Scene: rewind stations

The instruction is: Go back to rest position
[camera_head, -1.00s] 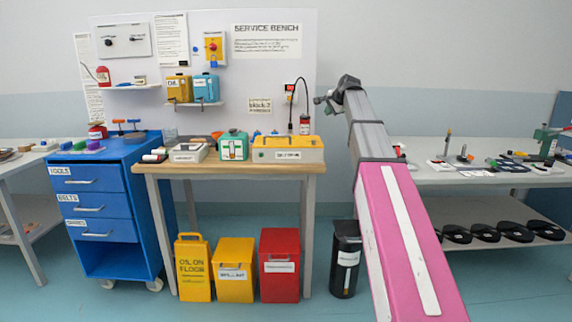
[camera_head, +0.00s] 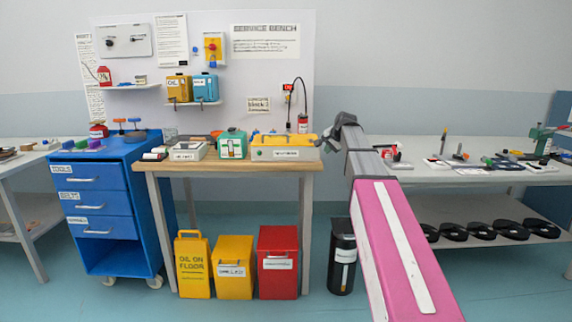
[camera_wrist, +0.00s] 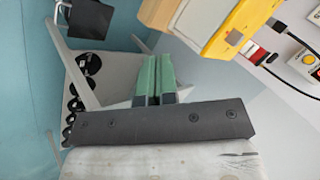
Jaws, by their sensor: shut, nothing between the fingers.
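My gripper (camera_wrist: 154,82) shows in the wrist view with its two green fingers side by side, shut and empty. In the head view my gripper's end (camera_head: 327,140) is small, at the far end of my grey and pink arm, just right of the service bench (camera_head: 225,166). The fingers themselves are hard to make out there. In the wrist view the yellow-topped case (camera_wrist: 240,22) on the bench lies above and to the right of the fingers, apart from them.
A blue drawer cart (camera_head: 100,200) stands left of the bench. Yellow and red bins (camera_head: 277,262) stand below it, with a black bin (camera_head: 342,255) to the right. A right-hand table (camera_head: 470,175) has black reels on its lower shelf. The floor in front is clear.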

